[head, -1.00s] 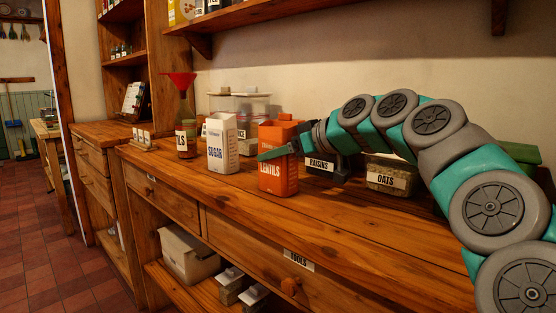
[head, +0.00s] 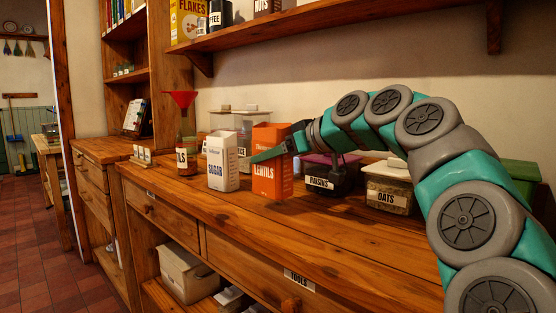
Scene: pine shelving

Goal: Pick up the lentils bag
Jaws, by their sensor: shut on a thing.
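The lentils bag (head: 268,180) is an orange box-like pack with white "LENTILS" lettering, upright over the wooden counter in the head view. My gripper (head: 268,154) reaches it from the right and is shut on its upper part. One teal finger shows across the front face; the other finger is hidden behind the bag. I cannot tell clearly whether the bag's base touches the counter.
A white sugar carton (head: 222,163) stands just left of the bag. A bottle with a red funnel (head: 184,100) is further left. A raisins container (head: 322,181) and an oats container (head: 388,190) stand to the right. The counter front (head: 300,225) is clear.

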